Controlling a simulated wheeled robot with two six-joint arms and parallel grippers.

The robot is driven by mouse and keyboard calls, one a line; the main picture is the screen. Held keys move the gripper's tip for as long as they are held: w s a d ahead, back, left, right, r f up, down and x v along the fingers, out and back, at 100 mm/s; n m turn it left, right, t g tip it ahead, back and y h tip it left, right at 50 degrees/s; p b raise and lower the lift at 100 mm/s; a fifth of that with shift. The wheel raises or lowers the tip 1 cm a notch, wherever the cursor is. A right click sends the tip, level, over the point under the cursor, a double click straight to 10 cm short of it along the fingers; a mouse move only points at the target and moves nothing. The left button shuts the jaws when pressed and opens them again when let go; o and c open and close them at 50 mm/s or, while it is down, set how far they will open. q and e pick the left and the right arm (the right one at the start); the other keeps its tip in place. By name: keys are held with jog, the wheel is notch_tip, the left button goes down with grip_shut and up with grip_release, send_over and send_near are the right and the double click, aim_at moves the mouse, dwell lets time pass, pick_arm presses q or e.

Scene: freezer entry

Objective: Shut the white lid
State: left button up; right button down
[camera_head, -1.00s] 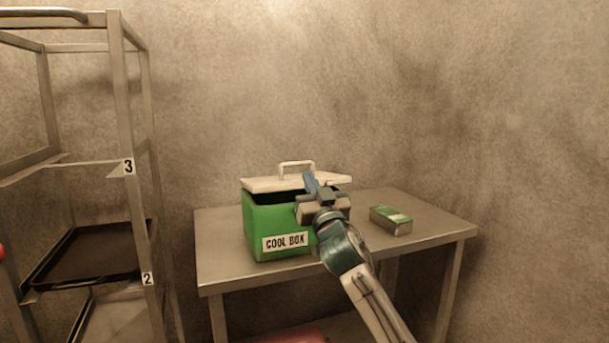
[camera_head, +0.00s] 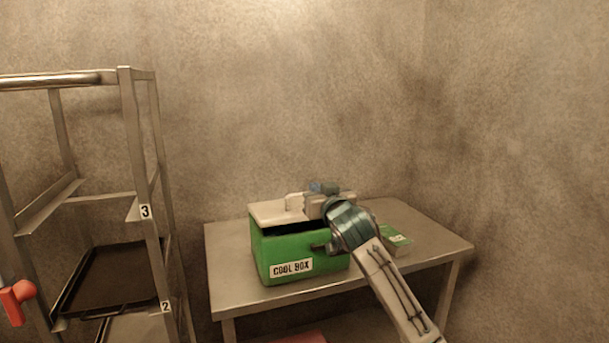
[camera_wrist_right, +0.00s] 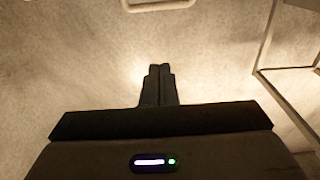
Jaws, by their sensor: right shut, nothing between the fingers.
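The white lid (camera_head: 275,211) sits over the green cool box (camera_head: 285,253) on the table, with a dark gap showing below its front edge. Its pale handle (camera_head: 292,201) is partly hidden by my right gripper. My right gripper (camera_head: 322,187) is at the lid's right part, beside the handle; I cannot tell whether it touches the lid. In the right wrist view its two fingers (camera_wrist_right: 158,72) are together with nothing between them. The arm hides the box's right side. My left gripper is out of view.
A green carton (camera_head: 398,240) lies on the metal table (camera_head: 430,248), right of the box and partly behind my arm. A metal rack (camera_head: 135,180) with dark trays stands at the left. A red part (camera_head: 17,298) shows at the left edge.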

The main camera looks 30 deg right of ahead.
jog(key=shift+g, duration=0.4)
jog(key=p+x, duration=0.1)
jog(key=x, duration=0.2)
jog(key=p+x, duration=0.2)
jog(key=x, duration=0.2)
jog(key=r+p+x, duration=0.1)
jog(key=x, duration=0.2)
jog(key=shift+w+a, duration=0.15)
jog(key=shift+w, duration=0.05)
jog(key=f, duration=0.1)
jog(key=s+f+p, duration=0.1)
jog(key=shift+a+f, duration=0.1)
jog(key=shift+f, duration=0.25)
jog(key=shift+s+f, duration=0.4)
jog(key=shift+f, duration=0.1)
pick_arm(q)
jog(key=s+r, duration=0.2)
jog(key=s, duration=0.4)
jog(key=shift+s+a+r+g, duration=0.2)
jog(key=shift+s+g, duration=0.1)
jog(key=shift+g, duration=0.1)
pick_arm(e)
jog(key=shift+f, duration=0.15)
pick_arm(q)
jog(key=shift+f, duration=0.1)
